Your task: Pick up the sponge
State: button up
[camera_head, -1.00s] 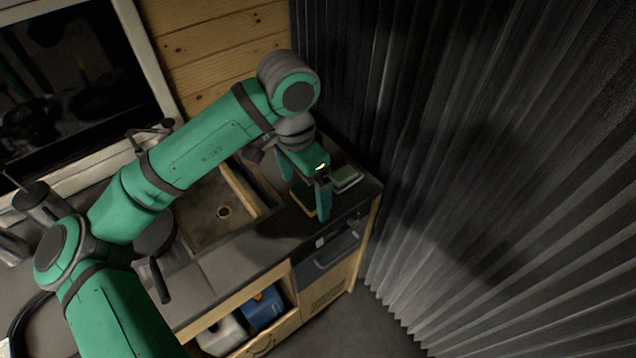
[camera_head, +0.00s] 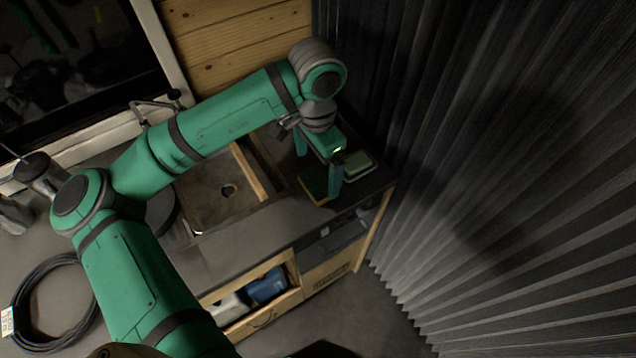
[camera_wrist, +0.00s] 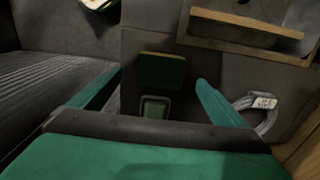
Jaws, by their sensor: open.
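The sponge (camera_head: 314,188), dark green with a yellowish edge, lies on the dark counter near its right end. In the wrist view the sponge (camera_wrist: 162,72) lies between the fingers, beyond a pale-rimmed dish with a green inside (camera_wrist: 155,107). My gripper (camera_head: 318,177) points down over the sponge, fingers apart and empty. The wrist view shows both green fingers of the gripper (camera_wrist: 159,76) on either side of the sponge. I cannot tell how high the fingertips are above the counter. The right finger hides part of the sponge in the head view.
The dish (camera_head: 358,165) sits right of the sponge, close to the pleated dark curtain (camera_head: 490,180). A wood-edged sink (camera_head: 225,195) lies to the left. An open shelf with a blue item (camera_head: 268,287) is below the counter. A cable coil (camera_head: 30,318) lies at far left.

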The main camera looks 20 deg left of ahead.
aim_at(318, 180)
notch_tip(318, 180, down, 5)
jog(key=shift+w+r, duration=0.1)
jog(key=shift+w, duration=0.05)
jog(key=c, duration=1.1)
